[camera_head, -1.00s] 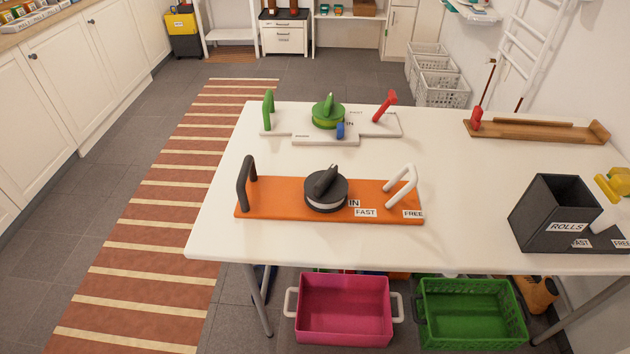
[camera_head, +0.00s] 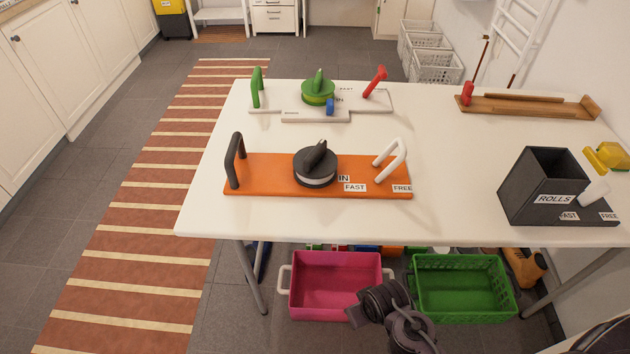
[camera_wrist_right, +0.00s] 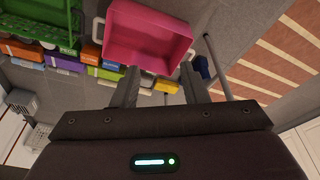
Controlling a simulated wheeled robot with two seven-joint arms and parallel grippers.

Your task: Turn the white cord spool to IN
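The white cord spool (camera_head: 316,181) sits on an orange board (camera_head: 262,182) on the white table. A dark disc with a raised black handle tops it, and white shows as a thin band below. The IN label (camera_head: 344,178) is just right of the spool, with FAST (camera_head: 355,188) and FREE (camera_head: 402,188) labels farther right. In the right wrist view my right gripper (camera_wrist_right: 160,78) is open and empty, with a pink bin beyond its fingers. My dark arm links show low in the head view, below the table front. My left gripper is not in view.
The board has a black handle (camera_head: 235,160) and a white handle (camera_head: 390,160). Behind is a second board with a green spool (camera_head: 318,93). A black ROLLS box (camera_head: 540,185) stands right. Pink (camera_head: 333,285) and green (camera_head: 463,288) bins sit below the table.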

